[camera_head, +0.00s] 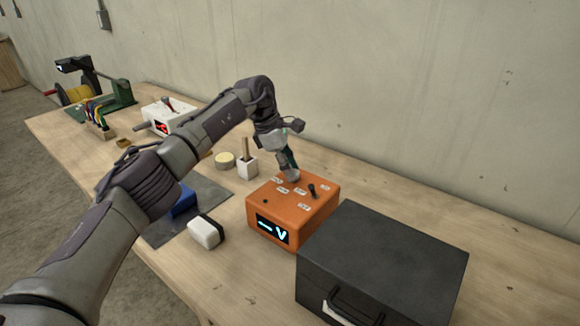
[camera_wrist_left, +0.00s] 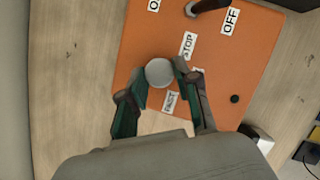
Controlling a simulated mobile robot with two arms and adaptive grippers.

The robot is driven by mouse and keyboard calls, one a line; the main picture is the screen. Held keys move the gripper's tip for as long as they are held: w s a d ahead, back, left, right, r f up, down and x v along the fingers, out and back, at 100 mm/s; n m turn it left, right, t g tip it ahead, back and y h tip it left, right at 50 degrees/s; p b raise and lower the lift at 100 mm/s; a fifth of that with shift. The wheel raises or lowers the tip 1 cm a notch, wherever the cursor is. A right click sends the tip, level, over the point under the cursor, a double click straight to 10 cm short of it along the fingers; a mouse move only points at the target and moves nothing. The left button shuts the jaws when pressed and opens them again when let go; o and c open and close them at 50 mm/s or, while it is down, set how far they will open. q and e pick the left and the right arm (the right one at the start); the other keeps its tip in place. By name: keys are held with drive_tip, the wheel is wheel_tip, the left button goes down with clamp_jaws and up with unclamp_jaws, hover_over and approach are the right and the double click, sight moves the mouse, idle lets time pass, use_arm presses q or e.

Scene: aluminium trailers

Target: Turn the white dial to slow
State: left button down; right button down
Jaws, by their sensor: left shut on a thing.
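The orange box (camera_head: 318,219) stands on the workbench with a display on its front and several white labels on top. My left gripper (camera_head: 290,174) reaches down onto the box top. In the left wrist view the round white dial (camera_wrist_left: 159,72) sits between the two green fingertips of my left gripper (camera_wrist_left: 161,76), which is shut on it. A STOP label (camera_wrist_left: 188,45) and a FAST label (camera_wrist_left: 170,102) lie near the dial. Another label is partly hidden behind a finger. No pointer mark on the dial can be made out. My right gripper is not in view.
A dark switch lever (camera_head: 312,190) stands on the box near the OFF label (camera_wrist_left: 230,21). A large black case (camera_head: 385,255) stands to the right. A white block (camera_head: 205,233) and a white holder (camera_head: 247,168) are on the left. The wall runs behind the bench.

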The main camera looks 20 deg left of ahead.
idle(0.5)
use_arm(q)
drive_tip(key=c, duration=0.8)
unclamp_jaws()
drive_tip(key=shift+r, duration=0.1)
drive_tip(key=v, duration=1.1)
drive_tip(key=shift+a+r, duration=0.2)
drive_tip(key=shift+r, duration=0.15)
